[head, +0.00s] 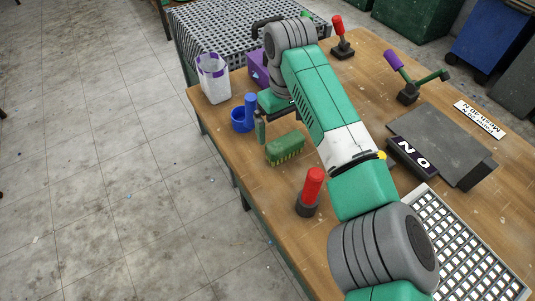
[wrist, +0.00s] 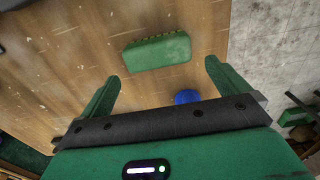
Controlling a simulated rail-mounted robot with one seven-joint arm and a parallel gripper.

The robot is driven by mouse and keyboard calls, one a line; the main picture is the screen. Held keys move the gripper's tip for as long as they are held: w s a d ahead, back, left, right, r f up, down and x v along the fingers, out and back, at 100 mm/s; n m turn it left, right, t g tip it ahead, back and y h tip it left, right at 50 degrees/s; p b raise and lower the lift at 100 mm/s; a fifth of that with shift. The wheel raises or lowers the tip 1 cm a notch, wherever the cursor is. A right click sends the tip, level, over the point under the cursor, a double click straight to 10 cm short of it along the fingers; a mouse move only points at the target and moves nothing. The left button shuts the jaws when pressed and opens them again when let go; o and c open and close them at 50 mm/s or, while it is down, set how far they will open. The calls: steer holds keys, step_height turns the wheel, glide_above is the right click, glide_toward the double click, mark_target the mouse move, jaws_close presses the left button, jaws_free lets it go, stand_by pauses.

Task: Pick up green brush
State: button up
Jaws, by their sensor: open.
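The green brush (head: 286,147) lies on the wooden table with its yellowish bristles facing down, near the table's left edge. In the wrist view the green brush (wrist: 157,53) shows its plain green back, beyond and between my fingertips. My gripper (wrist: 162,70) is open, with a green finger on each side and nothing held. In the head view my gripper (head: 262,128) hangs above the table just behind the brush, apart from it. My arm hides part of the gripper there.
A blue round container (head: 241,120) and a blue cylinder stand close beside my gripper. A red-topped dark holder (head: 309,192) stands in front of the brush. A white and purple bin (head: 213,78) is at the back left. A grey block (head: 440,145) lies to the right.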

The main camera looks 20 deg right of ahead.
mark_target(285, 141)
steer(key=f+b, duration=0.1)
steer(key=f, duration=0.1)
steer(key=f+b, duration=0.1)
steer(key=f, duration=0.2)
steer(key=f+b, duration=0.1)
steer(key=f, duration=0.1)
steer(key=shift+s+d+f, duration=0.25)
steer(key=shift+s+f, duration=0.15)
steer(key=shift+c, duration=0.4)
steer(key=c, duration=0.7)
